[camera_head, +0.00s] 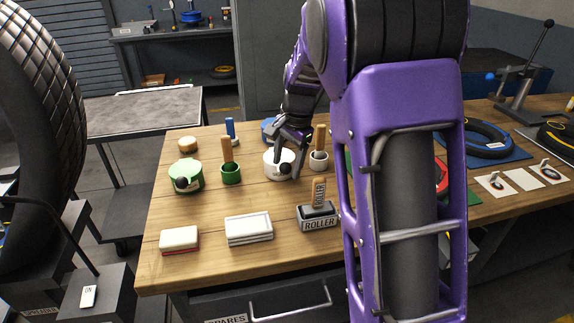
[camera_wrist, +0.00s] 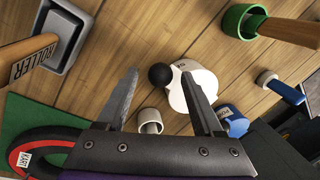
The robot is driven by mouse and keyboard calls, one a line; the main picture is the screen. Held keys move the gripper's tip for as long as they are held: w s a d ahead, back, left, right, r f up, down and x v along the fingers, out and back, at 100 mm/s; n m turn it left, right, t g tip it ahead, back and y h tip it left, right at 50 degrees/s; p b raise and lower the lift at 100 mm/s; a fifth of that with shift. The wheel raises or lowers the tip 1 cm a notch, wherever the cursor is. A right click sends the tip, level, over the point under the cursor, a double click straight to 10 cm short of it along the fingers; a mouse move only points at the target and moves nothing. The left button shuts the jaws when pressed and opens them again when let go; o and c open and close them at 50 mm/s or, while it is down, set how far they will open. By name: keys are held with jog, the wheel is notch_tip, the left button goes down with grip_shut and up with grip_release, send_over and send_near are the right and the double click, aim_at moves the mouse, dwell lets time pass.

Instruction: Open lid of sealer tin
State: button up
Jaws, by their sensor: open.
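A white tin (camera_head: 272,167) with a black ball knob at its front stands in the middle of the bench. It also shows in the wrist view (camera_wrist: 204,88), with the black knob (camera_wrist: 161,76) at its left edge. Its lid looks down; its label is too small to read. My gripper (camera_head: 289,156) is open and empty, pointing down at the white tin. In the wrist view the knob appears between my fingertips (camera_wrist: 158,76), but I cannot tell whether they touch it. A green tin (camera_head: 184,178) with a similar black knob stands to the left.
A green cup (camera_head: 231,175) and a white cup (camera_head: 319,164), each with a wooden handle, flank the white tin. A blue tin (camera_wrist: 233,122) is behind it. A roller tray (camera_head: 318,222), a white block (camera_head: 249,232) and a cream block (camera_head: 179,238) line the front.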

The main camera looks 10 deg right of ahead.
jog(key=shift+f, duration=0.15)
grip_shut()
dwell(0.4)
dwell(1.0)
